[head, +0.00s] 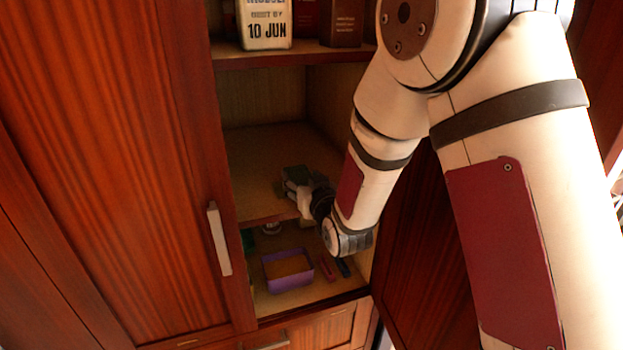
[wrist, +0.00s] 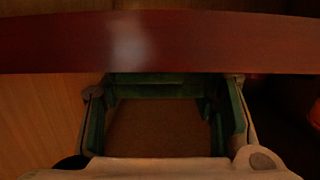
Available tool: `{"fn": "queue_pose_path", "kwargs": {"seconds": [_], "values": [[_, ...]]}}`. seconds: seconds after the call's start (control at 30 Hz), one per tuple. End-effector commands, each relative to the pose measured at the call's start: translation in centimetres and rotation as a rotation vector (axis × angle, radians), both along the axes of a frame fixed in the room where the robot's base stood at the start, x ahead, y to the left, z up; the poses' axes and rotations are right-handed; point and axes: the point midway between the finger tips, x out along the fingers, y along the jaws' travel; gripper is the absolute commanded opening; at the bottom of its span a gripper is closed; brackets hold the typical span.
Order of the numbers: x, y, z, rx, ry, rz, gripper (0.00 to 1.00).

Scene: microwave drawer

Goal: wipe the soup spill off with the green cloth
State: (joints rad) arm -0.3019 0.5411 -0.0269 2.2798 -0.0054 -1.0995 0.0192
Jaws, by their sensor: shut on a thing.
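My gripper (head: 297,186) reaches into the open cupboard at the middle shelf (head: 262,150). In the head view a dark green cloth (head: 296,173) shows at its fingertips. In the wrist view (wrist: 165,100) the fingers stand wide apart, and green cloth (wrist: 160,85) shows between them and along their inner sides. I take the gripper to be shut on the cloth. A plain brown surface fills the middle between the fingers. I cannot make out the soup spill in either view; the shelf is dim and partly hidden by my arm.
A purple tub (head: 288,283) and small items stand on the lower shelf. A closed door (head: 110,150) bounds the opening at left. A reddish band (wrist: 230,42) crosses the wrist view.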

Motion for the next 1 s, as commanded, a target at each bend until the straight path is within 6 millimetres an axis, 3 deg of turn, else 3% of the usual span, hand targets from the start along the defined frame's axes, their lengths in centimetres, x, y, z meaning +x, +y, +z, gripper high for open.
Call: {"fn": "queue_pose_path", "kwargs": {"seconds": [1.0], "values": [[-1.4,4.9,0.1,0.002,-0.001,0.002,0.33]]}}
